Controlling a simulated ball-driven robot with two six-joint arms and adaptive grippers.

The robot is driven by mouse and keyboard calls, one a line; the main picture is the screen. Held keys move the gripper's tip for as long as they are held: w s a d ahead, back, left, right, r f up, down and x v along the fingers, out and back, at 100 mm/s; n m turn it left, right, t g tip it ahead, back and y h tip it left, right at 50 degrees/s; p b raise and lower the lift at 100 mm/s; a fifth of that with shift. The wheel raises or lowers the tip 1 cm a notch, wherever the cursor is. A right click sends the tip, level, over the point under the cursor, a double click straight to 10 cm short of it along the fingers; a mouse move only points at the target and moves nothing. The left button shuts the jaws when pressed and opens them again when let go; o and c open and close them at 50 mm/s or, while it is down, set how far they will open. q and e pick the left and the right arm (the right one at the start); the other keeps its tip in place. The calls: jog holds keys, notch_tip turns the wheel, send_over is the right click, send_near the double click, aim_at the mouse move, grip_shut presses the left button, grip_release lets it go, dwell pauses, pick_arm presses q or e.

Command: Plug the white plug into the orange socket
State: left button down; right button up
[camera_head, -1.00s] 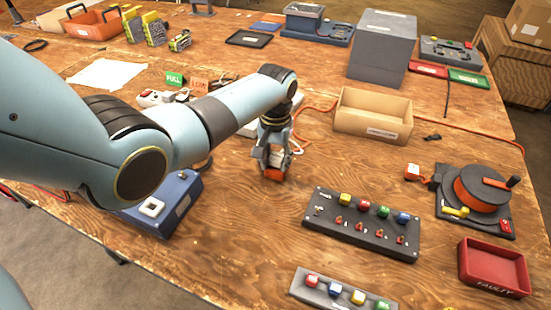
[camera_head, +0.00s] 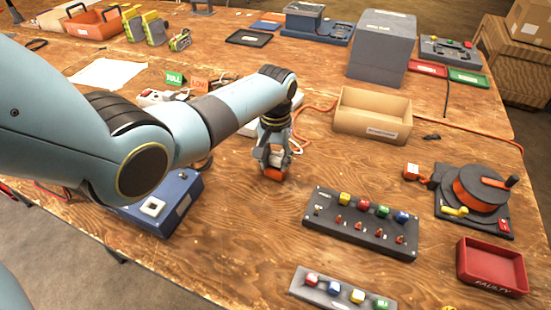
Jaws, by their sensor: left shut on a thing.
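My left gripper (camera_head: 273,166) points down low over the middle of the table. It is shut on a small white piece, which looks like the white plug (camera_head: 276,160); the fingers hide most of it. An orange-red piece shows at the fingertips, and I cannot tell whether it touches the table. A small orange block with a pale face, which looks like the orange socket (camera_head: 411,171), lies by the cable reel (camera_head: 482,188) at the right, well apart from the gripper. My right gripper is out of view.
A cardboard tray (camera_head: 372,132) stands behind, between gripper and reel. A dark panel with coloured knobs (camera_head: 330,224) lies front right, with a smaller button strip (camera_head: 315,296) nearer. A red tray (camera_head: 492,286) is at the right edge. A blue box (camera_head: 180,205) stands left. Bare wood lies around the gripper.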

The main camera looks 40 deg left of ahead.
pick_arm(q)
jog(key=c, duration=0.5)
grip_release()
notch_tip(320, 180, up, 8)
jog(key=p, duration=0.8)
jog(key=shift+f, duration=0.3)
dwell(0.7)
